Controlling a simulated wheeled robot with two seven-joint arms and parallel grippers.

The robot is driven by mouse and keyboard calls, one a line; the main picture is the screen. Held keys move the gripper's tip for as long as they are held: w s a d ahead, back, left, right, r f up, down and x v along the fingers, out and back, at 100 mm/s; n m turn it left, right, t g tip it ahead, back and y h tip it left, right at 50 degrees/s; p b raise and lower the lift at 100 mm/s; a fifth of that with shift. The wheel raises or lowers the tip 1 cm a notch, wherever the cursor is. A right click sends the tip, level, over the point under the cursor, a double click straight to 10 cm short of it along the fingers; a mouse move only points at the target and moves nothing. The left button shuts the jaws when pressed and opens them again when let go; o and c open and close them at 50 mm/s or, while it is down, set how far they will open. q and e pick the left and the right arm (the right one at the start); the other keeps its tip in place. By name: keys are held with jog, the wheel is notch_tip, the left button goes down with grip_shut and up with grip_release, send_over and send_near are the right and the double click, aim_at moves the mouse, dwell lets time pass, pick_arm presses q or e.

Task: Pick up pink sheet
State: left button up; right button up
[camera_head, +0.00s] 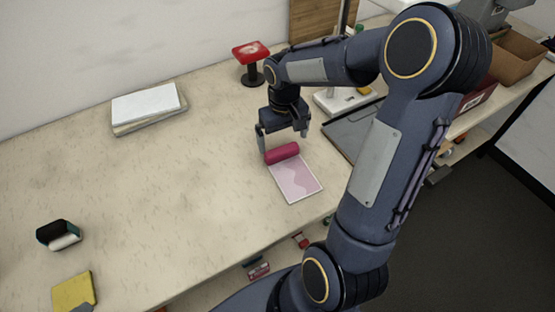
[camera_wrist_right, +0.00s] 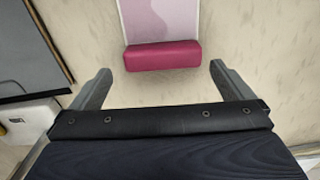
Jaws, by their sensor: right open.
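The pink sheet (camera_head: 296,180) lies flat on the table, with a dark pink roll (camera_head: 282,152) across its far end. In the right wrist view, the sheet (camera_wrist_right: 160,20) shows at the top, with the roll (camera_wrist_right: 163,56) at its near end. My right gripper (camera_head: 283,142) is open and empty, with its fingers pointing down just above and behind the roll. In the right wrist view, its fingers (camera_wrist_right: 158,80) stand apart on either side of the roll's width, not touching it. My left gripper is not in view.
A white stack (camera_head: 147,106) lies at the back left of the table (camera_head: 170,200). A red-topped stand (camera_head: 250,62) is behind my gripper. A dark flat panel (camera_head: 352,130) is right of the sheet. A yellow pad (camera_head: 72,291) is at front left. The table's middle is clear.

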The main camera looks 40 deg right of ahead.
aim_at(282, 149)
jog(key=f, duration=0.5)
jog(key=shift+a+f+p, duration=0.1)
jog(key=shift+a+p, duration=0.1)
jog(key=shift+p, duration=0.2)
jog(key=c, duration=0.7)
